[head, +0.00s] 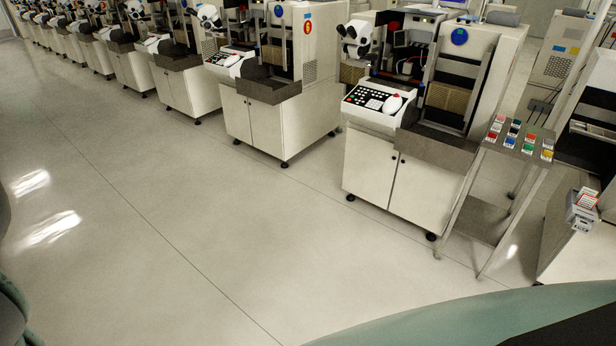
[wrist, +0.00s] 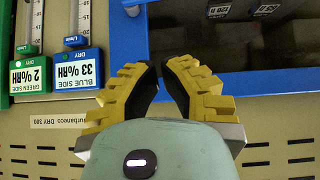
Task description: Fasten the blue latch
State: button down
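In the wrist view, my gripper (wrist: 160,66) has yellow stepped fingers with black pads. A narrow gap shows between the fingertips, and nothing is seen held in it. The fingers are in front of a cabinet face with a blue door frame (wrist: 220,84) around a dark window (wrist: 270,45). A small pale rounded part (wrist: 133,10) sits on the blue frame at the top, left of the fingers; I cannot tell whether it is the blue latch. No latch is clearly recognisable. My gripper is not seen in the head view.
Left of the fingers are a blue-side gauge label (wrist: 78,70) and a green-side label (wrist: 29,76). A slotted beige panel (wrist: 275,130) lies below. The head view shows a row of bonding machines (head: 390,170), a small stand (head: 520,140) with coloured items, and clear floor (head: 150,200).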

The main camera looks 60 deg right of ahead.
jog(key=b+x, duration=0.1)
jog(key=x, duration=0.3)
jog(key=b+x, duration=0.1)
jog(key=x, duration=0.2)
jog(key=d+f+b+x, duration=0.1)
jog(key=x, duration=0.3)
jog(key=shift+a+f, duration=0.1)
jog(key=shift+f, duration=1.15)
jog(key=shift+a, duration=0.1)
jog(key=shift+a+f+b, duration=0.1)
jog(key=shift+f+b, duration=0.05)
jog(key=shift+b, duration=0.35)
jog(key=shift+t, duration=0.4)
jog(key=shift+b, duration=0.4)
